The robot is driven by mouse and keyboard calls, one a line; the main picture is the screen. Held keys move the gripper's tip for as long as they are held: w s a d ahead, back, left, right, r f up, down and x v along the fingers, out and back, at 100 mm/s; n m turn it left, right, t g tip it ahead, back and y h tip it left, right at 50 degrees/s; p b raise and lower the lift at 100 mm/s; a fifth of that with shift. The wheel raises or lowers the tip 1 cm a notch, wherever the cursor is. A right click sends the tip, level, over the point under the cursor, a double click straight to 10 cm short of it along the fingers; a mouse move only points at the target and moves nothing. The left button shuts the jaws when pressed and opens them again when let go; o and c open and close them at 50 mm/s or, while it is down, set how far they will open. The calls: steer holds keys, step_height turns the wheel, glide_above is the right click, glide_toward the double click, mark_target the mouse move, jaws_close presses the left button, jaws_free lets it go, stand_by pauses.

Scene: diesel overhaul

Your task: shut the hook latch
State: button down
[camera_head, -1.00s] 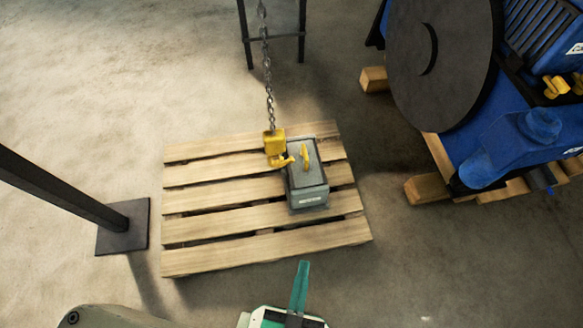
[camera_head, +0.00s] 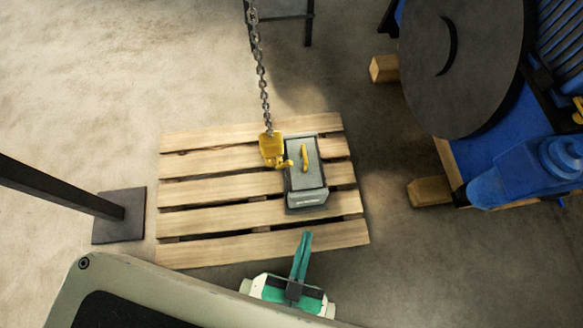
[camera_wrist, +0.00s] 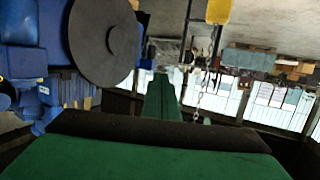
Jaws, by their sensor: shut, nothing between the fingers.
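The yellow hook block (camera_head: 271,148) hangs on a chain (camera_head: 262,85) over the pallet, with its small hook and latch part (camera_head: 286,163) at the left side of a grey box. The grey box (camera_head: 307,192) has a yellow lifting eye (camera_head: 305,157) on top. I cannot tell whether the hook sits in the eye or how the latch stands. My gripper (camera_head: 303,240) is shut and empty at the pallet's front edge, apart from the hook. In the wrist view, a yellow block (camera_wrist: 218,11) shows at the top, and my green gripper (camera_wrist: 163,95) points ahead.
The wooden pallet (camera_head: 215,215) lies on the floor. A dark post with a base plate (camera_head: 120,215) stands at left. A blue engine (camera_head: 500,165) with a large dark disc (camera_head: 465,60) stands at right on wooden blocks. Floor between pallet and engine is clear.

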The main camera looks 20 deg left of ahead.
steer(key=w+a+f+m+y, duration=0.1)
steer(key=w+f+m, duration=0.4)
steer(key=f, duration=0.5)
steer(key=w+a+f+m+y, duration=0.1)
steer(key=w+f+m, duration=0.1)
steer(key=f+m, duration=0.6)
steer(key=w+a+f+m, duration=0.3)
steer(key=w+f+m, duration=0.3)
steer(key=f, duration=0.3)
steer(key=w+a+f+m, duration=0.3)
steer(key=w+f+m, duration=0.4)
steer(key=w+f, duration=0.1)
steer(key=shift+w+f+g+y, duration=0.4)
steer(key=shift+f, duration=0.4)
steer(key=w+a, duration=0.4)
steer(key=w, duration=0.4)
steer(key=shift+w+r, duration=0.2)
steer(key=shift+r, duration=0.1)
